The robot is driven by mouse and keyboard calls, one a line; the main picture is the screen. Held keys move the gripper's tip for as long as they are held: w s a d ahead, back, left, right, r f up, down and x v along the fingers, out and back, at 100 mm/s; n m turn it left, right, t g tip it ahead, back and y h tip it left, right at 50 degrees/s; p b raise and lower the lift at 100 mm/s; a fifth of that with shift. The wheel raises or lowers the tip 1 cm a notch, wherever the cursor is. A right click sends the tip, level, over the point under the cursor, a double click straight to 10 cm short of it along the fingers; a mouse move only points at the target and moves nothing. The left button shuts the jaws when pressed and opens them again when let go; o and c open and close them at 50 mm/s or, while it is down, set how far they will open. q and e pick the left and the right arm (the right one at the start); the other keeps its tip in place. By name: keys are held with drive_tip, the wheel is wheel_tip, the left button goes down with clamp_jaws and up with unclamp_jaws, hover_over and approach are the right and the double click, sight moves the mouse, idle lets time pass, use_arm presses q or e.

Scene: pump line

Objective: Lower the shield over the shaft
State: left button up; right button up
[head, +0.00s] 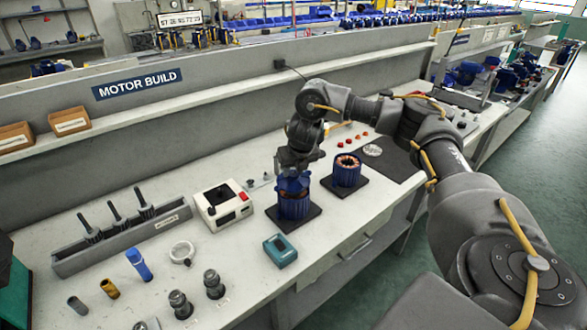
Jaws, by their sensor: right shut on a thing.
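My right gripper (296,168) points down over a blue finned motor housing (294,207) in the middle of the bench. It is shut on a blue end shield (292,184), which sits at the top of that housing. I cannot tell whether the shield touches the housing or is slightly above it. The shaft is hidden under the shield and gripper. The housing stands upright on a dark square mat (312,217). My left gripper is not in view.
A second blue housing (347,174) with copper windings stands open to the right. A white device (222,206) is to the left, and a teal box (280,250) is in front. A grey rack (120,241) holds shafted rotors.

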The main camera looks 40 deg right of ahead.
drive_tip(key=shift+f+b, duration=0.55)
drive_tip(key=shift+f, duration=0.5)
drive_tip(key=shift+f, duration=0.15)
drive_tip(key=o, duration=1.2)
drive_tip(key=shift+o, duration=0.2)
drive_tip(key=shift+o, duration=1)
